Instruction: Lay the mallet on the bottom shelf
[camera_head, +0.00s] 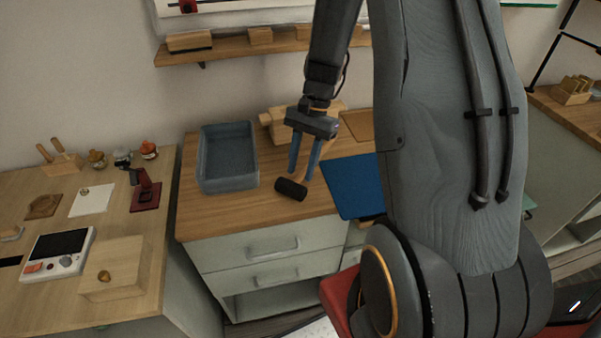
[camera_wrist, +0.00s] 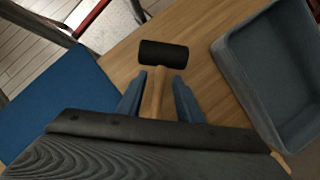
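The mallet has a black cylindrical head and a pale wooden handle. In the head view the mallet (camera_head: 290,189) is over the front part of the wooden counter, at the tips of my gripper (camera_head: 300,173). In the wrist view the mallet head (camera_wrist: 163,54) is just beyond my gripper (camera_wrist: 160,84). I cannot tell whether the mallet touches the counter. Below the drawers is an open bottom shelf (camera_head: 283,299), partly in shadow.
A grey-blue tray (camera_head: 251,172) stands left of the mallet; it also shows in the wrist view (camera_wrist: 226,67). A blue board (camera_head: 352,187) lies to the right. Two drawers (camera_head: 262,247) are shut above the shelf. A red object (camera_head: 338,294) is near the shelf's right side.

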